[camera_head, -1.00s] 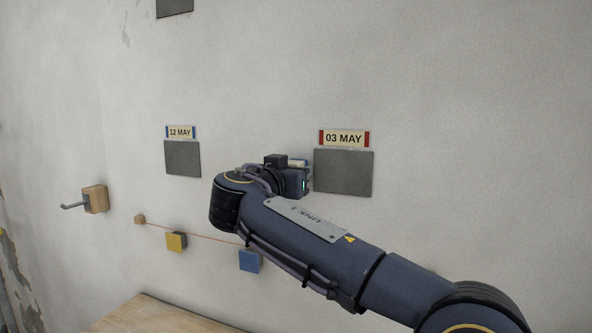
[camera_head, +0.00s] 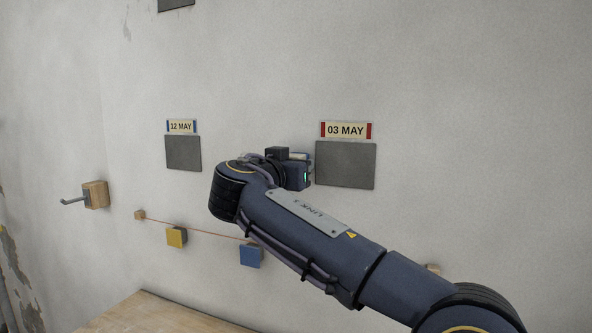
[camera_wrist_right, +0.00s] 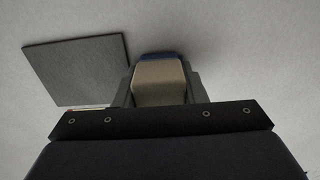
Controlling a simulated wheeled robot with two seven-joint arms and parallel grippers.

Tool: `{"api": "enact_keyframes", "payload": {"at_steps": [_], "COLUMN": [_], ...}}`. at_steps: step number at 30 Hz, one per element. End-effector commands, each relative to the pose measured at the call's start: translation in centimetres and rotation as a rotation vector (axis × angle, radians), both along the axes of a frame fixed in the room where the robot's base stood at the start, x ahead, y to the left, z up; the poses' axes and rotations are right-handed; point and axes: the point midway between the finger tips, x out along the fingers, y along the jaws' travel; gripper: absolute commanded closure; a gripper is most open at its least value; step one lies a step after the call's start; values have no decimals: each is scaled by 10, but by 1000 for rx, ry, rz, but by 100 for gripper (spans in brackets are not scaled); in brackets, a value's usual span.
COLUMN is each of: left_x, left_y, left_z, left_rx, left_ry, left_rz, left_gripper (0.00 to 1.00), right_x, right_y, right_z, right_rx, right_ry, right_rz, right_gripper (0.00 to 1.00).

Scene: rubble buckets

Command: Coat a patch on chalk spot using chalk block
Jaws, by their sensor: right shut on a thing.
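My right gripper (camera_wrist_right: 159,90) is shut on a beige block with a blue end (camera_wrist_right: 159,82), seen in the right wrist view between the two fingers. In the head view the gripper (camera_head: 299,172) is close to the wall, just left of a dark grey square (camera_head: 346,165) under the label "03 MAY". This square also shows at the left in the wrist view (camera_wrist_right: 78,68), beside the block and not under it. Another grey square (camera_head: 183,153) hangs under "12 MAY". No coating shows on either. Whether the block touches the wall is unclear. My left gripper is out of view.
A yellow block (camera_head: 176,237) and a blue block (camera_head: 251,255) sit along an orange string low on the wall. A wooden block with a metal hook (camera_head: 95,195) sticks out at the left. A wooden surface (camera_head: 150,315) lies below. The wall at the right is clear.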

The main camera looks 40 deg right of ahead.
Motion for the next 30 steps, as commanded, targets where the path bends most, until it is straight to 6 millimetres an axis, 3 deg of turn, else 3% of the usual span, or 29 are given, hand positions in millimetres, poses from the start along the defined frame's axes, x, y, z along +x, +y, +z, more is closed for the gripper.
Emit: {"api": "enact_keyframes", "payload": {"at_steps": [5, 14, 30], "left_x": [0, 0, 0], "left_y": [0, 0, 0], "left_z": [-9, -8, 3], "left_rx": [0, 0, 0], "left_ry": [0, 0, 0], "left_rz": [0, 0, 0], "left_gripper": [64, 64, 64], "right_x": [-11, -11, 30], "right_y": [-4, -4, 13], "right_z": [-1, 0, 2], "right_rx": [0, -1, -1], "right_ry": [-1, 0, 0], "right_rz": [1, 2, 2], "right_gripper": [88, 88, 88]}}
